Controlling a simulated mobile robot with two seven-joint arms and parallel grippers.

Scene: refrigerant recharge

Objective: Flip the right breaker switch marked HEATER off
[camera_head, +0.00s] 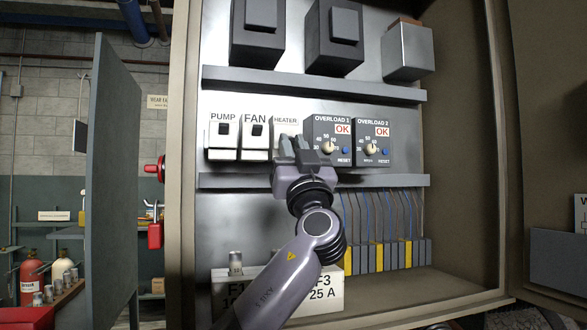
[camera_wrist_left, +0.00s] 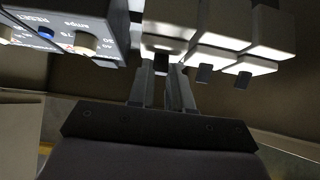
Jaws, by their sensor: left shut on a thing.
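The HEATER breaker (camera_head: 285,123) is the rightmost of three white breakers in the cabinet, right of the FAN breaker (camera_head: 255,139) and the PUMP breaker (camera_head: 223,139). My left gripper (camera_head: 297,145) is in front of its lower part and hides its switch in the head view. In the left wrist view, which is upside down, the gripper's fingers (camera_wrist_left: 163,75) are shut on the dark switch lever (camera_wrist_left: 162,56) of the HEATER breaker. The dark levers of the other two breakers stick out free beside it. My right gripper is not in view.
Two overload relays, OVERLOAD 1 (camera_head: 326,138) and OVERLOAD 2 (camera_head: 373,139), sit close to the right of the breakers. A grey rail (camera_head: 400,181) runs below, with wired terminals (camera_head: 390,256) under it. The open cabinet door (camera_head: 112,180) stands at left.

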